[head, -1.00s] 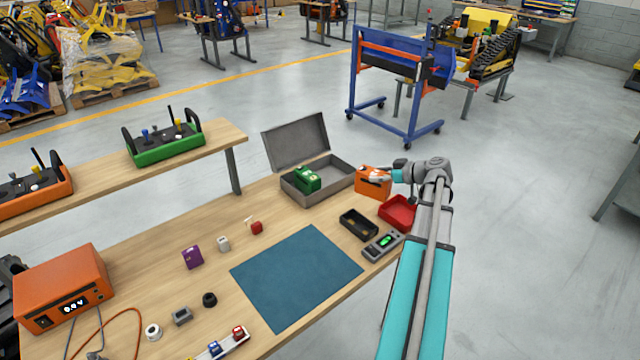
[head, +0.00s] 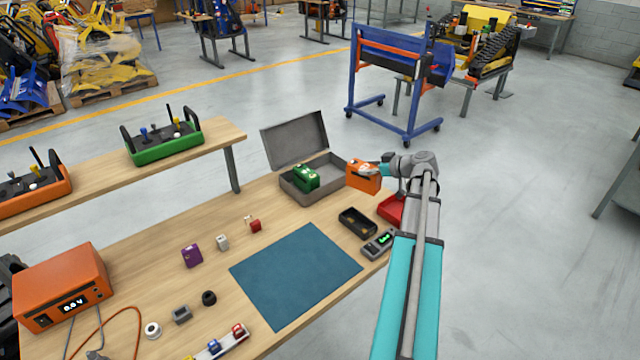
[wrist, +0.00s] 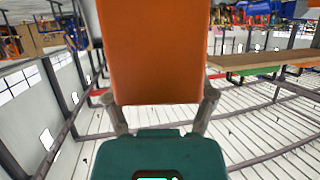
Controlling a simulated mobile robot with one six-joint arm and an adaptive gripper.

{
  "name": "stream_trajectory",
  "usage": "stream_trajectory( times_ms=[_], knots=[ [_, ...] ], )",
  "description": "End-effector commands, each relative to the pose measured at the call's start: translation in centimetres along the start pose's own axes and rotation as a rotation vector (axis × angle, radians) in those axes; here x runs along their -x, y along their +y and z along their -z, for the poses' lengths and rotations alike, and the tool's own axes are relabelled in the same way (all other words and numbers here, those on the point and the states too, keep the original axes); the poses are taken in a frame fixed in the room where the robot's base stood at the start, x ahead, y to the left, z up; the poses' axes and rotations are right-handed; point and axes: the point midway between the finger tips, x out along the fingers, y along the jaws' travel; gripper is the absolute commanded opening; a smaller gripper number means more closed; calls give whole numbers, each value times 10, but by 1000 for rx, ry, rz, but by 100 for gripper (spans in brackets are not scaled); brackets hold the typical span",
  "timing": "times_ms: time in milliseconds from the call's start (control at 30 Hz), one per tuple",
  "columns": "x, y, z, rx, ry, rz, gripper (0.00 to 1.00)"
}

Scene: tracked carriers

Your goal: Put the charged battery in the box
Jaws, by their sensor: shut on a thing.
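An orange block, seemingly a battery (head: 360,181), is held by my gripper (head: 374,170) just right of the grey box (head: 312,197). It fills the upper middle of the wrist view (wrist: 152,50), between the two fingers (wrist: 163,108). It looks raised and apart from the box, though its exact height is hard to tell. The box stands with its lid (head: 295,142) open at the back. A green battery (head: 306,177) sits in its left part; the right part looks empty. Part of the orange block's top is hidden by the gripper.
A red tray (head: 391,208), a black tray (head: 352,222) and a grey meter with a green display (head: 379,245) are below my gripper. A blue mat (head: 295,270) lies mid-table. An orange supply (head: 65,285) stands at left. Small parts lie between.

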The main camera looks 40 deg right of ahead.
Motion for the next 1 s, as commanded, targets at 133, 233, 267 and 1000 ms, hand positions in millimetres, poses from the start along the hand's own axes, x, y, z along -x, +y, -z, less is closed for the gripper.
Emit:
stream_trajectory(
  times_ms=[133,233,267,1000],
  knots=[
    [-27,2,12,-19,-3,-38,10],
    [-45,3,20,-34,-5,-70,10],
    [-51,4,22,-37,-5,-81,10],
    [-131,0,62,-94,17,-233,10]
  ],
)
